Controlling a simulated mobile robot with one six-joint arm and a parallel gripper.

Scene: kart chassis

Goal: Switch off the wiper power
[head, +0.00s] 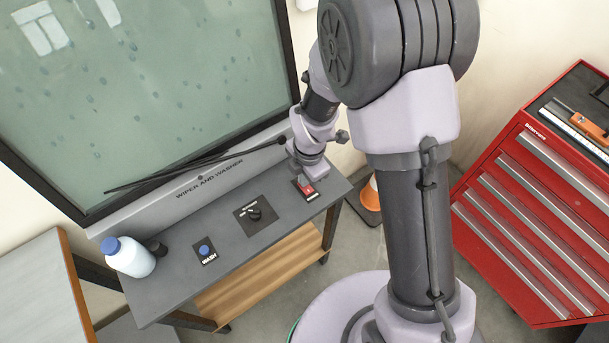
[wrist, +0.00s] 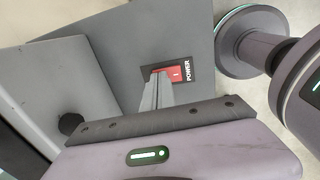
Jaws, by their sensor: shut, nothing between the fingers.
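The power switch (head: 308,190) is a red rocker on a black plate at the right end of the grey console top. In the wrist view the red rocker (wrist: 178,73) shows a white line mark, with "POWER" printed on the plate beside it. My gripper (wrist: 157,78) is shut and empty, pointing down at the switch. Its fingertips overlap the left part of the rocker in the wrist view; I cannot tell whether they touch it. In the head view my gripper (head: 304,182) is right at the switch and hides part of it.
The wiper (head: 170,176) and glass panel (head: 140,80) rise behind. A red tool cabinet (head: 530,200) stands right.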

